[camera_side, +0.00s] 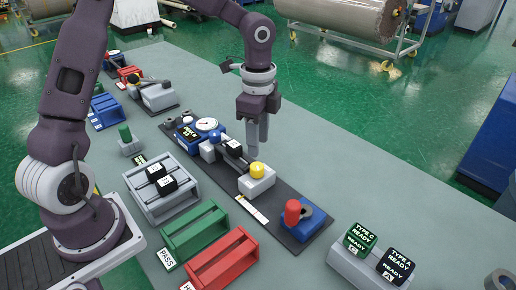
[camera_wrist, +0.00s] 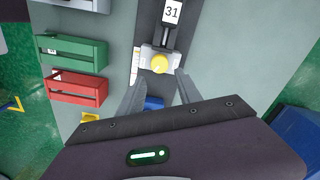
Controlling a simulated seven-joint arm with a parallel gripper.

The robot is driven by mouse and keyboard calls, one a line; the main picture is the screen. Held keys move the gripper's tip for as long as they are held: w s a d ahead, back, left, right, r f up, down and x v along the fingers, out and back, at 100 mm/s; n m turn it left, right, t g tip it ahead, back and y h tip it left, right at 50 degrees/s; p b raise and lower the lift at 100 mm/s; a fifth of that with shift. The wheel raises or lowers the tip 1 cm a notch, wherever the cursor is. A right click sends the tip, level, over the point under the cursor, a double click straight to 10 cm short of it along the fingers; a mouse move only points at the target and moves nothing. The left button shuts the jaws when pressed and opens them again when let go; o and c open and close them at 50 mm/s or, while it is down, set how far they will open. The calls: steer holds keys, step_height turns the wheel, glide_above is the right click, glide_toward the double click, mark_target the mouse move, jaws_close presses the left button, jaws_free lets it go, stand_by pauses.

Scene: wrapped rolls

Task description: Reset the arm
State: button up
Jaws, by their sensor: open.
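My gripper (camera_side: 258,138) hangs pointing down above the dark fixture strip (camera_side: 284,215) on the table. It is to the right of the black block and behind the yellow knob (camera_side: 257,169) in the side view. In the wrist view my gripper (camera_wrist: 158,92) shows two spread fingers with nothing between them but the strip below. The yellow knob also shows just beyond the fingertips in the wrist view (camera_wrist: 159,63). A block labelled 31 (camera_wrist: 172,12) sits farther along the strip.
A green PASS bin (camera_side: 194,232) and a red bin (camera_side: 222,262) stand at the front. A grey tray (camera_side: 152,202) holds black blocks. A red cylinder (camera_side: 292,212) rises from a blue base. TYPE C and TYPE A blocks (camera_side: 377,250) stand front right. The table's right side (camera_side: 360,165) is clear.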

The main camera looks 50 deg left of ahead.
steer(key=s+r+n+t, duration=0.2)
steer(key=s+r+n, duration=0.4)
steer(key=s, duration=0.5)
steer(key=s+r+n+t, duration=0.3)
steer(key=s+r+n, duration=0.3)
steer(key=s, duration=0.6)
steer(key=shift+d+r+n+t, duration=0.15)
steer(key=shift+r+n+t, duration=0.15)
steer(key=shift+n, duration=0.2)
steer(key=shift+o, duration=0.5)
